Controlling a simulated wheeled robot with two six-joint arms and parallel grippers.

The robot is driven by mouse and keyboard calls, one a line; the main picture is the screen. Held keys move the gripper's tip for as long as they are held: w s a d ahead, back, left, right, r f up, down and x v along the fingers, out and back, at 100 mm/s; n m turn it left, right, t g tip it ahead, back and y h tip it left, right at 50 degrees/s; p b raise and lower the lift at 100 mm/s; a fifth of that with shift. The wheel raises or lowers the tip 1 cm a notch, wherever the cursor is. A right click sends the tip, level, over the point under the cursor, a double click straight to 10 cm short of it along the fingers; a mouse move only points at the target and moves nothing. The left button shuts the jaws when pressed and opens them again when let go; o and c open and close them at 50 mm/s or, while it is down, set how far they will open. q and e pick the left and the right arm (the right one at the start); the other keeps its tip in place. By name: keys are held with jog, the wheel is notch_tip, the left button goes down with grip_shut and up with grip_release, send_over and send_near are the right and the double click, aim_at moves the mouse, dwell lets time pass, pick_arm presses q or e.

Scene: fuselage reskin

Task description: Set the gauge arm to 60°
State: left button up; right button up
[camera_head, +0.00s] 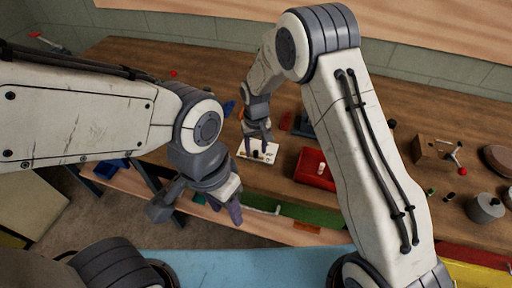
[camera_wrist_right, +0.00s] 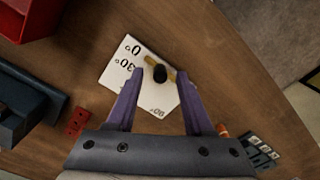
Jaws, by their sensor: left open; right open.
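The gauge is a white plate (camera_wrist_right: 150,92) with printed degree marks on the wooden bench; it also shows in the head view (camera_head: 262,156). In the wrist view 0, 30 and 90 can be read; a 60 mark is not visible. A short brass arm (camera_wrist_right: 149,61) with a black knob (camera_wrist_right: 160,73) lies over the plate near its upper edge. My right gripper (camera_wrist_right: 160,78) is open above the plate, its purple fingers on either side of the knob, apart from it. My left gripper (camera_head: 228,206) is open and empty near the bench's front edge, away from the gauge.
A red box (camera_head: 315,169) stands right of the gauge. In the wrist view a small red block (camera_wrist_right: 77,123) and a dark grey block (camera_wrist_right: 25,105) lie left of the gripper. A wooden block (camera_head: 431,149) and a grey cylinder (camera_head: 485,207) stand farther right.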

jog(key=shift+f, duration=0.3)
grip_shut()
dwell(1.3)
